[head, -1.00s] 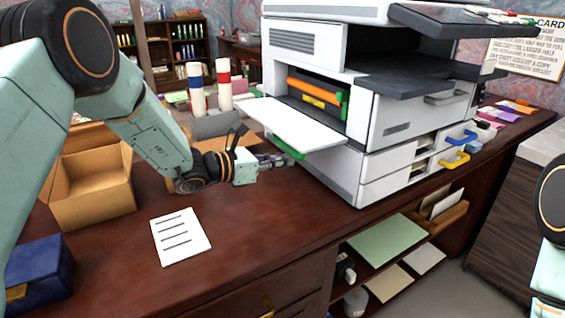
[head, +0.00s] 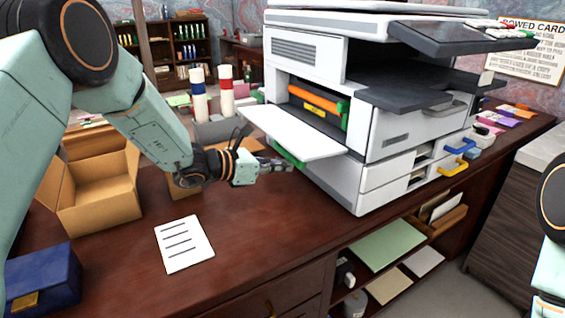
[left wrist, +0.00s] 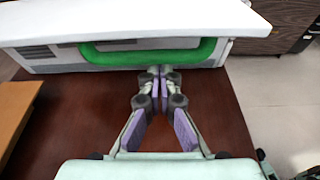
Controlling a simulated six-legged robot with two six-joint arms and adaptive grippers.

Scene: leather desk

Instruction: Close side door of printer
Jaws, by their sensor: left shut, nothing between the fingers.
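The white and dark grey printer (head: 340,195) stands on the desk. Its white side door (head: 292,132) is folded down and open, sticking out to the left, and orange, yellow and green parts show inside the opening. A green handle (head: 287,155) is below the door; in the left wrist view the handle (left wrist: 150,57) spans the area just ahead of the fingertips, under the door panel (left wrist: 130,22). My left gripper (head: 288,164) is shut and empty, below the door and close to the handle; I cannot tell whether it touches. My right gripper is not in view.
An open cardboard box (head: 98,200), a paper sheet (head: 184,244) and a blue box (head: 42,278) lie on the left of the desk. Two upright rolls (head: 226,90) stand behind my left arm. The desk front, between the sheet and printer, is clear.

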